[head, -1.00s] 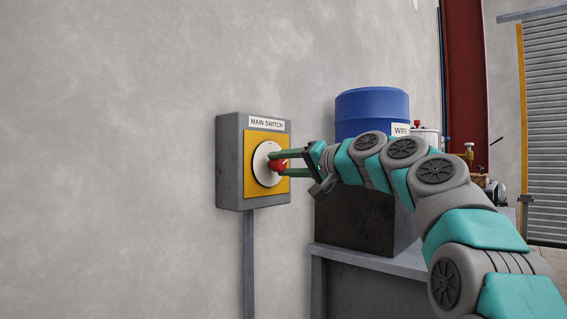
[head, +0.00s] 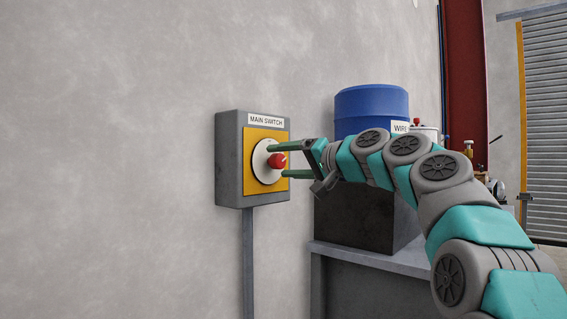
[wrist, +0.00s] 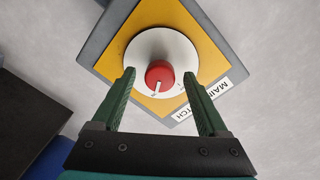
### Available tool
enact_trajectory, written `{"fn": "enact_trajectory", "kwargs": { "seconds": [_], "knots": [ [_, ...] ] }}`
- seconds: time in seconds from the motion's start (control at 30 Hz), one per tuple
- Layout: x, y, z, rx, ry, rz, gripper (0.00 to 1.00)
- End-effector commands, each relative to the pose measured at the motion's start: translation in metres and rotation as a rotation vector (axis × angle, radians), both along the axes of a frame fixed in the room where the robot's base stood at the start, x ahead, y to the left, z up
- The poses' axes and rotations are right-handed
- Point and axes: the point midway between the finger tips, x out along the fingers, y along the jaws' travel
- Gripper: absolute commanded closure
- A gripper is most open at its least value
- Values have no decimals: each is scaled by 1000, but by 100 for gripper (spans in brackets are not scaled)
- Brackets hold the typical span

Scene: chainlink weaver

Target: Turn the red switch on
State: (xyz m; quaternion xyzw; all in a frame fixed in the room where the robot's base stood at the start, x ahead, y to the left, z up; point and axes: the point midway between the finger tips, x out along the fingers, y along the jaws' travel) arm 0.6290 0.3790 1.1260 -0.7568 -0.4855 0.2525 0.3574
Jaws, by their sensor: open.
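The red switch (head: 277,160) is a round knob on a white dial (head: 262,172) with a yellow plate (head: 252,190), on a grey box (head: 229,165) labelled MAIN SWITCH on the wall. In the wrist view the red switch (wrist: 159,75) shows a white pointer mark toward the bottom of the picture. My gripper (head: 278,161) is open, its green fingers reaching toward the dial, one above and one below the knob. In the wrist view my gripper (wrist: 158,85) has a finger on each side of the knob, with clear gaps. It holds nothing.
A blue drum (head: 371,105) on a dark block stands on a grey bench (head: 375,258) right of the switch box, behind my arm. A grey conduit (head: 248,255) runs down from the box. The wall left of the box is bare.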

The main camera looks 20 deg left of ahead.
Motion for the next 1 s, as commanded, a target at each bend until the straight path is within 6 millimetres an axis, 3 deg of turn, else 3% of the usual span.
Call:
{"fn": "enact_trajectory", "kwargs": {
  "seconds": [0.5,1.0],
  "knots": [
    [-27,-62,1,1,1,1,23],
    [-29,-67,2,-1,1,0,23]
  ]
}}
